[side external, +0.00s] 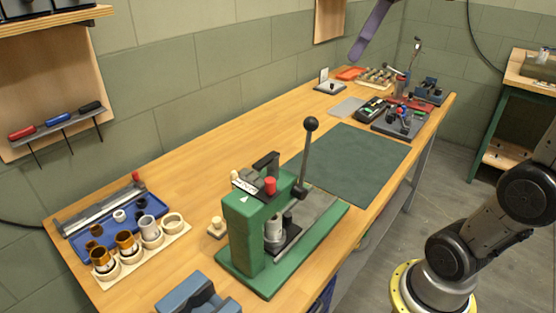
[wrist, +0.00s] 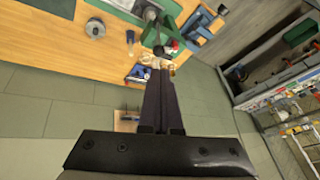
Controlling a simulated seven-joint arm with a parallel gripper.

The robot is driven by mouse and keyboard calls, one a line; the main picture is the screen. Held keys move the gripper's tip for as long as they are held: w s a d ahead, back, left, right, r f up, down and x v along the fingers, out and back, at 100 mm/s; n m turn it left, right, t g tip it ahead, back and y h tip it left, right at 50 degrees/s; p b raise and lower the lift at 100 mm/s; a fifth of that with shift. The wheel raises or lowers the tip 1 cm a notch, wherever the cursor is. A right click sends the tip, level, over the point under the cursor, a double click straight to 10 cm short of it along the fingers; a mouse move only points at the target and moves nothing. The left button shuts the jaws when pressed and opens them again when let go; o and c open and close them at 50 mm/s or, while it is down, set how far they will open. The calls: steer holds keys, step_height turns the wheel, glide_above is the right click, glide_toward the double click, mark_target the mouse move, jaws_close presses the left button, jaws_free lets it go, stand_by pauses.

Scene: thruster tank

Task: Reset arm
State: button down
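A green press (side external: 243,235) stands on the wooden bench, its lever raised and leaning slightly right, with a black ball knob (side external: 310,124) on top. A red cap (side external: 269,186) sits on the press. The press (wrist: 172,14) shows at the top of the wrist view, with the black knob (wrist: 158,50) just beyond my fingertips. My gripper (wrist: 160,68) has its two dark fingers together, with nothing visible between them. In the side view one purple finger shape, seemingly my gripper (side external: 357,52), hangs in from the top edge, above the bench. The rest of the gripper is out of frame there.
A blue tray (side external: 76,245) and a wooden holder (side external: 175,237) with several cups and rings lie at left. A blue block (side external: 207,296) lies in front. A dark green mat (side external: 350,165) is bare. Tools and trays (side external: 400,118) crowd the far end.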

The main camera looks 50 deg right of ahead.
steer(key=s+a+f+h, duration=0.1)
steer(key=s+a+f, duration=0.3)
steer(key=s+f, duration=0.15)
steer(key=s+d+f+m+t+h, duration=0.1)
steer(key=f+m, duration=0.1)
steer(key=f, duration=0.6)
steer(key=s+d+f+m+t+h, duration=0.1)
steer(key=d+f+m+h, duration=0.1)
steer(key=f, duration=0.7)
steer(key=shift+s+d+m, duration=0.25)
steer(key=shift+s+m, duration=0.05)
steer(key=shift+m, duration=0.4)
